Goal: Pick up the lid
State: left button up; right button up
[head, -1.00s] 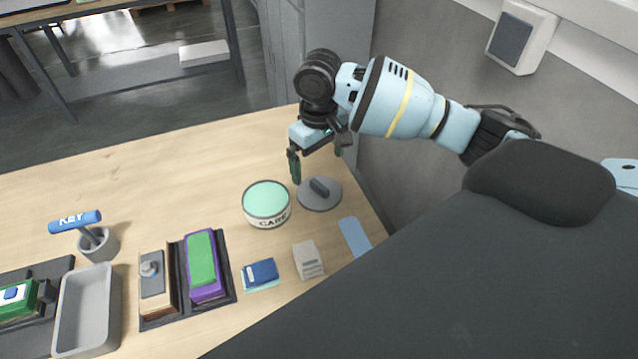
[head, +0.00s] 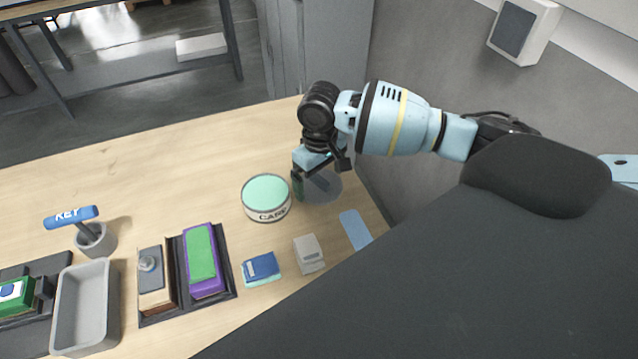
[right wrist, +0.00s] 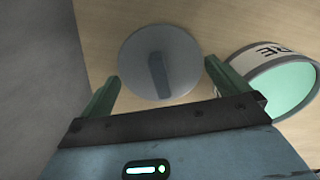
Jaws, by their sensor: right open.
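The lid (head: 327,190) is a round grey disc with a bar handle, lying flat on the wooden table just right of a round tin (head: 266,199) with a mint-green top. My right gripper (head: 317,186) is low over the lid and hides part of it in the head view. In the right wrist view the whole lid (right wrist: 159,62) shows, with its handle upright in the picture. The open green fingers (right wrist: 161,84) stand either side of the lid's near part, with nothing between them gripped. The tin (right wrist: 270,80) is close to the right finger. My left gripper is not in view.
A blue strip (head: 355,230), a small white box (head: 308,253) and blue cards (head: 262,268) lie nearer on the table. A grey tray (head: 84,308) and a cup with a KEY-tagged item (head: 97,240) are at left.

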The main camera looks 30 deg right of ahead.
aim_at(319, 178)
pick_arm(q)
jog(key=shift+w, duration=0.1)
pick_arm(e)
jog(key=c, duration=0.6)
notch_tip(319, 178, up, 9)
jog(key=shift+r+p, duration=0.2)
jog(key=shift+p, duration=0.25)
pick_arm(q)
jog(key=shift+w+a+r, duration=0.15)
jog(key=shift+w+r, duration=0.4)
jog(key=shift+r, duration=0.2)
pick_arm(e)
jog(key=shift+r, duration=0.35)
jog(key=shift+a, duration=0.1)
